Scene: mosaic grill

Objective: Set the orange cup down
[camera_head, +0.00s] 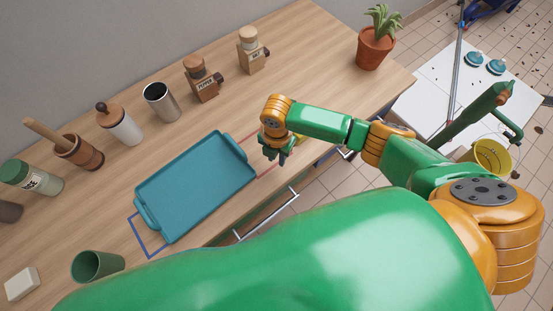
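I cannot make out an orange cup for sure. A small yellowish patch (299,138) shows just behind my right gripper (276,156), mostly hidden by the wrist; I cannot tell what it is. My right gripper points down near the counter's front edge, just right of the teal tray (195,188). Its dark fingers are small, and whether they are open or shut on something is unclear. My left gripper is not in view. A green cup (97,265) is at the lower left of the counter.
A red outline (268,172) and a blue outline (150,247) mark the counter beside the tray. A steel tumbler (162,102), a pepper mill (202,80) and other jars line the wall. A potted plant (376,46) stands at the far right corner. Bare counter lies behind the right gripper.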

